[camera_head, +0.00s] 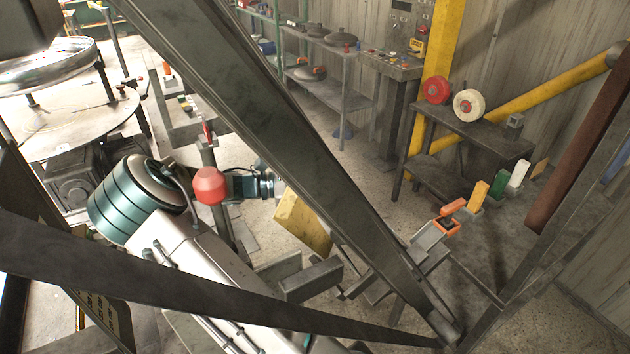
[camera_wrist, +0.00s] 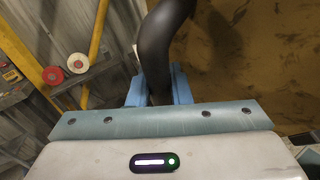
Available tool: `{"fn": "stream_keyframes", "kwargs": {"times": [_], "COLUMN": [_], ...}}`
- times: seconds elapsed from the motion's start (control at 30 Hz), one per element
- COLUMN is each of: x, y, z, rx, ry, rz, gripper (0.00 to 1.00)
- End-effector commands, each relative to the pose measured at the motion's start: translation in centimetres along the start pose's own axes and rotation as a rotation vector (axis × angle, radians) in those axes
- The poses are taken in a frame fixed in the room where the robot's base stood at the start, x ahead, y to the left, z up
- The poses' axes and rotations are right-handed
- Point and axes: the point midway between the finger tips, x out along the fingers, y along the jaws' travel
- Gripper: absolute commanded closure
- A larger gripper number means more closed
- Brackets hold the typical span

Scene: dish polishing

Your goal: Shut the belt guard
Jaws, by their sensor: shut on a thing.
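The belt guard appears to be the worn yellow panel (camera_head: 303,224), which sits tilted behind a dark diagonal beam in the head view. The beam hides part of it. In the wrist view the yellow-brown panel (camera_wrist: 255,60) fills the upper right, with a dark curved handle (camera_wrist: 165,35) in front of it. My gripper (camera_wrist: 158,84) has its blue fingers shut around the lower part of this handle. In the head view my gripper (camera_head: 268,187) is small, just left of the panel's top edge. The guard's hinge and the belt are not clearly visible.
Dark beams (camera_head: 290,150) cross the head view close to the camera. A dark bench (camera_head: 470,135) with a red wheel (camera_head: 436,90) and a cream wheel (camera_head: 468,103) stands at right. A round table (camera_head: 60,125) stands at left.

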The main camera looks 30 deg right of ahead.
Motion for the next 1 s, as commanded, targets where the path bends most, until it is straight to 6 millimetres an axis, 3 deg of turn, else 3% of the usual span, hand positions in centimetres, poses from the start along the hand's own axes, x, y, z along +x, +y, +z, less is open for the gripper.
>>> {"fn": "stream_keyframes", "kwargs": {"times": [0.07,0.1,0.47,1.0], "x": [0.1,0.1,-0.7,-11.5], "y": [-0.1,-0.1,-0.1,0.0], "z": [0.0,0.0,-0.1,-0.3], "rx": [-0.001,-0.001,-0.001,0.0], "ry": [-0.001,-0.001,0.0,0.002], "rz": [-0.003,-0.003,-0.001,0.001], "gripper": [1.0,0.77,0.75,0.75]}}
